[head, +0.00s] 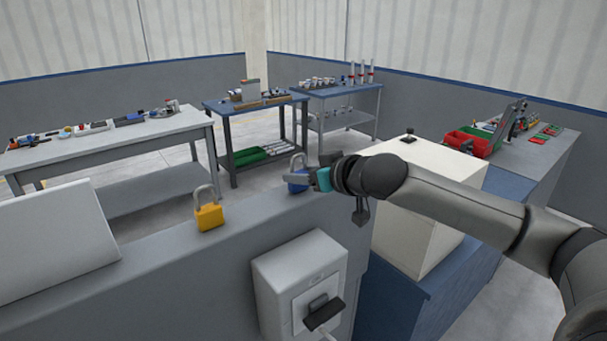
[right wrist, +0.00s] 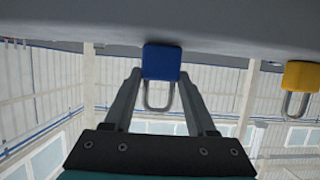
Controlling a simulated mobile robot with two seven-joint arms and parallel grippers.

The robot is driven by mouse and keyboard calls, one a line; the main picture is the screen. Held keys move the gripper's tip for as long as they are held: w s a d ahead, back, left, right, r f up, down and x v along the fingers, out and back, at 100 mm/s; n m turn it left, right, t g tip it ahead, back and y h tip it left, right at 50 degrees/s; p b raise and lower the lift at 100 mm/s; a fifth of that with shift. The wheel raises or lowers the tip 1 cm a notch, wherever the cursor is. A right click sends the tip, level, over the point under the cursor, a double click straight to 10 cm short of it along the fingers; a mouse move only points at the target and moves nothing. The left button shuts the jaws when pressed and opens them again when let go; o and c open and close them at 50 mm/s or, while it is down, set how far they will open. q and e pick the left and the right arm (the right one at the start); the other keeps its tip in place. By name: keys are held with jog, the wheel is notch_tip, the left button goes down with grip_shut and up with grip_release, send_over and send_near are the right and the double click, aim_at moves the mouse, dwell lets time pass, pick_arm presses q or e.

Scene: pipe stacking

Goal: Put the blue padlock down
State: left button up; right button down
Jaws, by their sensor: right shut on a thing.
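The blue padlock (head: 297,186) is at the far right part of the grey ledge (head: 150,250). My right gripper (head: 308,180) reaches it from the right and is shut on it. In the right wrist view the padlock (right wrist: 161,62) sits between the two fingers (right wrist: 160,78), its shackle showing toward the palm. That view is upside down, and the body's base is against or very close to the grey surface; I cannot tell if it touches. My left gripper is not in view.
A yellow padlock (head: 209,217) stands on the ledge to the left; it also shows in the right wrist view (right wrist: 301,75). A white switch box (head: 300,275) is on the ledge's front face. A cream box (head: 425,200) stands to the right. The ledge between the padlocks is clear.

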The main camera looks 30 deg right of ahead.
jog(key=shift+c, duration=1)
grip_release()
jog(key=shift+b+v, duration=0.35)
jog(key=shift+v, duration=0.55)
jog(key=shift+s+r, duration=0.15)
jog(key=shift+s, duration=0.45)
jog(key=p+v, duration=0.3)
jog(key=v, duration=0.6)
jog(key=shift+r, duration=0.2)
